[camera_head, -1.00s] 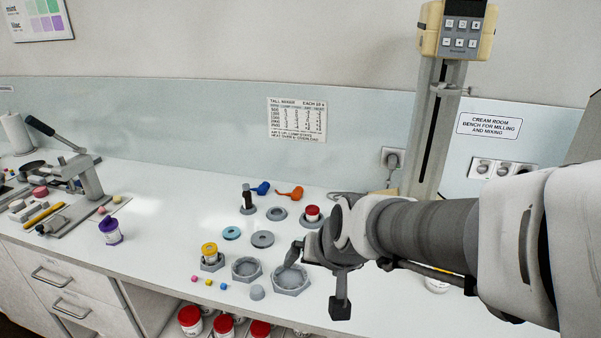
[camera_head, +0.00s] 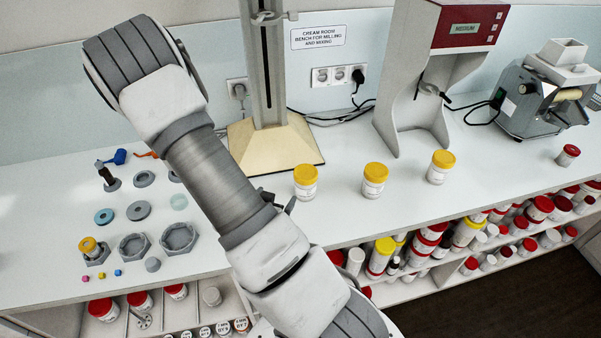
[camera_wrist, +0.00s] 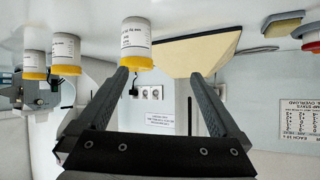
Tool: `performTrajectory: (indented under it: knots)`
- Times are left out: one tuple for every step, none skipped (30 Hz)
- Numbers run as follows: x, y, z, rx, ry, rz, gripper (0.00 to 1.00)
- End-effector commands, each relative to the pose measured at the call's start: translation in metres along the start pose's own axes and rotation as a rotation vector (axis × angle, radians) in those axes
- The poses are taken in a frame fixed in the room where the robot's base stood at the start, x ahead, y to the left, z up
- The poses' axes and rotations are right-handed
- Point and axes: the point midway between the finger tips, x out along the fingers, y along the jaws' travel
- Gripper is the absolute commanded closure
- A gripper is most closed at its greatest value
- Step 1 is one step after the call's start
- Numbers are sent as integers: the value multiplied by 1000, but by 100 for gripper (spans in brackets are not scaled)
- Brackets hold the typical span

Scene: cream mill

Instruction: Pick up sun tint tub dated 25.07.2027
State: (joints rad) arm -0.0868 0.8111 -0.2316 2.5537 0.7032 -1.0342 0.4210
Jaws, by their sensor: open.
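Three white tubs with yellow lids stand upright in a spaced row on the bench: a left tub (camera_head: 305,184), a middle tub (camera_head: 374,182) and a right tub (camera_head: 439,168). Their label print is too small to read, so I cannot tell which bears 25.07.2027. The wrist view is upside down and shows a near tub (camera_wrist: 136,45) by the left fingertip, with two others (camera_wrist: 65,53) (camera_wrist: 35,64) farther left. My gripper (camera_wrist: 160,75) is open, with nothing between its fingers. In the head view my arm mostly hides it, close to the left tub.
A cream stand base (camera_head: 275,146) is behind the left tub. A grey machine with a red panel (camera_head: 425,75) stands behind the right tubs. A red-lidded tub (camera_head: 568,155) is far right. Shelves below hold several red- and yellow-lidded tubs (camera_head: 380,257). Hexagonal holders (camera_head: 134,246) sit at left.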

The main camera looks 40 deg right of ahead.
Motion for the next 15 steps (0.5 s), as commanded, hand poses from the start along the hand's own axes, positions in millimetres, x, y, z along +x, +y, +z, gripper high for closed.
performTrajectory:
  knots:
    - [-1, 11, -5, -21, 35, 22, 0]
    - [0, 16, -7, -28, 57, 31, 0]
    - [0, 23, -10, -37, 85, 40, 0]
    - [0, 26, -12, -44, 102, 46, 0]
    - [0, 30, -13, -50, 118, 50, 0]
    - [0, 33, -15, -58, 137, 55, 0]
    - [0, 35, -16, -62, 148, 57, 0]
    - [0, 37, -17, -66, 157, 59, 0]
    - [0, 38, -18, -69, 165, 60, 0]
    - [1, 39, -18, -70, 171, 61, 0]
    - [2, 40, -18, -71, 175, 61, 0]
    - [4, 40, -18, -71, 178, 62, 0]
    - [7, 40, -17, -70, 180, 62, 0]
    - [9, 41, -17, -69, 180, 63, 0]
    - [13, 40, -17, -67, 180, 62, 0]
